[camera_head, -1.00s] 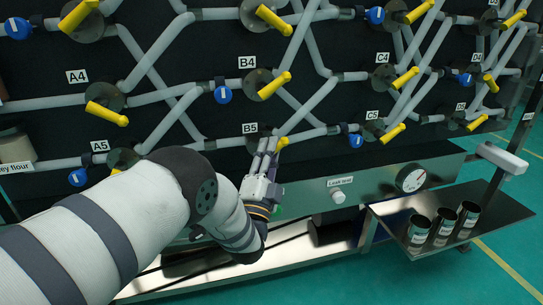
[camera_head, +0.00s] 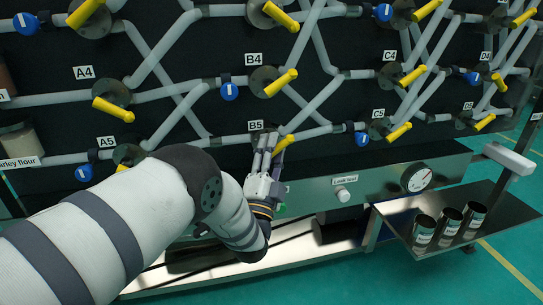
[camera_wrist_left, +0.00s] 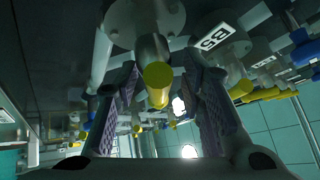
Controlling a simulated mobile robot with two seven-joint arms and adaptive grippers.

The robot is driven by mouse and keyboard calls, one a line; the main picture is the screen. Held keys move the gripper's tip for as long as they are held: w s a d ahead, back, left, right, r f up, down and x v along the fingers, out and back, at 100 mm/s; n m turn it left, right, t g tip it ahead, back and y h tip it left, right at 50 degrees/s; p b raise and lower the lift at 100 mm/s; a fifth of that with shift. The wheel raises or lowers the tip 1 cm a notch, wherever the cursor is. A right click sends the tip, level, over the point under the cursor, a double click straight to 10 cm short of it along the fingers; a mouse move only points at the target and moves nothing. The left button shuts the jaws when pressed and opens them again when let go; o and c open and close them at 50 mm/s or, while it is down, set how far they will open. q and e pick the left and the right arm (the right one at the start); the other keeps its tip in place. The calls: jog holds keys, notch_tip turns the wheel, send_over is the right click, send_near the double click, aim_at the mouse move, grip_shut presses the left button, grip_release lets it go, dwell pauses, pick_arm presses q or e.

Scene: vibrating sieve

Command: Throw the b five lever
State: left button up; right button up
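The B5 lever is a yellow handle (camera_head: 283,146) on a round dark valve flange, just below and right of the B5 label (camera_head: 256,125). It slants down to the left, and its lower part is partly hidden by my left gripper (camera_head: 267,150). My left gripper is at the lever with its fingers pointing up at the panel. In the left wrist view the yellow lever (camera_wrist_left: 158,78) sits between the two fingers (camera_wrist_left: 162,115), which are apart with a gap on each side. The B5 label (camera_wrist_left: 214,40) also shows there. My right gripper is not in view.
Similar yellow levers surround it: B4 (camera_head: 281,83), C5 (camera_head: 398,132), A4 (camera_head: 113,110). Pale pipes cross the dark panel. A steel ledge with a gauge (camera_head: 416,178) and a leak test knob (camera_head: 343,194) lies below. Several cans (camera_head: 448,222) stand on a shelf at right.

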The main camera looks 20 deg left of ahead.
pick_arm(q)
jog(key=v, duration=1.1)
jog(key=shift+s+f+y, duration=0.25)
jog(key=shift+s+y, duration=0.05)
jog(key=shift+a, duration=0.1)
jog(key=s+a+f+n+g+p, duration=0.45)
jog(key=s+a+f+g, duration=0.35)
jog(key=f, duration=0.3)
jog(key=s+f+n+g+p, duration=0.2)
jog(key=s+f+g, duration=0.15)
jog(key=s, duration=0.45)
jog(key=s+f+n+g+p, duration=0.1)
jog(key=s+f+g, duration=0.1)
jog(key=s+g, duration=0.4)
jog(key=s+d+r+n+g+h+p, duration=0.1)
jog(key=s+d+r+n+g+p, duration=0.1)
jog(key=s, duration=1.2)
jog(key=s+d+r+n+g+h+p, duration=0.2)
jog(key=s+g, duration=0.4)
jog(key=s, duration=0.8)
jog(key=shift+s+d+r+n+g, duration=0.3)
jog(key=shift+d+r+n+g, duration=0.05)
jog(key=shift+d+r, duration=0.5)
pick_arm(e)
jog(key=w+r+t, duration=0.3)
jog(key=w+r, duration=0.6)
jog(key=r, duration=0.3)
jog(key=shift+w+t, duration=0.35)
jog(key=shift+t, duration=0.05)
